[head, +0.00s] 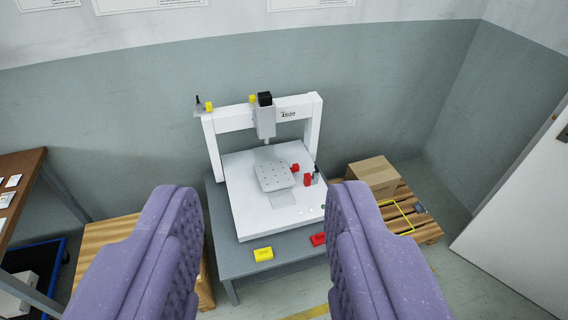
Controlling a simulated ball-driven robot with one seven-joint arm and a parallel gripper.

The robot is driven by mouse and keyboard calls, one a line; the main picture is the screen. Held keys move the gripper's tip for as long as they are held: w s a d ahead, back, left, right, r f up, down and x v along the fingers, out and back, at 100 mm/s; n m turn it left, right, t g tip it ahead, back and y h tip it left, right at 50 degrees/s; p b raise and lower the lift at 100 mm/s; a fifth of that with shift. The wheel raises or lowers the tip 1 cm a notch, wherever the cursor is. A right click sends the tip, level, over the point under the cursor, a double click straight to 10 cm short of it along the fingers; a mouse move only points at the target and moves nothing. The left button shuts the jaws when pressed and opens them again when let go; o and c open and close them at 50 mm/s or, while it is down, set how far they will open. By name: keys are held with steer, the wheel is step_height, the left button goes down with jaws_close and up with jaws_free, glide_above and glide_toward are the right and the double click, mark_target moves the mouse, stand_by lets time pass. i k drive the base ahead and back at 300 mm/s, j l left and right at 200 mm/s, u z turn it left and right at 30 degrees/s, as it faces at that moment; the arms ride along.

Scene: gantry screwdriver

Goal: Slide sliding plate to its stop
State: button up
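The gantry machine (312,120) is a white frame standing on a grey table, with a screwdriver head (265,120) on its crossbar. The sliding plate (274,176) is a grey square with small holes, on the white machine bed (240,195) below the head. A bare lighter strip (282,199) shows in front of the plate. My gripper (267,230) is open, with its two purple padded fingers wide apart in the foreground. Nothing is between the fingertips, and the gripper is well short of the plate.
A yellow block (263,254) and a red block (318,239) lie on the grey table's (233,262) front edge. Red parts (308,179) stand right of the plate. A cardboard box (374,175) sits on a pallet at the right. A brown shelf (22,175) stands at the left.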

mark_target(273, 175)
steer(key=i+l, duration=0.25)
steer(key=i, duration=0.25)
steer(key=i+l, duration=0.3)
steer(key=i, duration=0.2)
steer(key=i+l, duration=0.25)
steer(key=i, duration=0.25)
steer(key=i+l+u, duration=0.1)
steer(key=i+l, duration=0.2)
steer(key=i, duration=0.2)
steer(key=i+l, duration=0.3)
steer(key=i, duration=0.2)
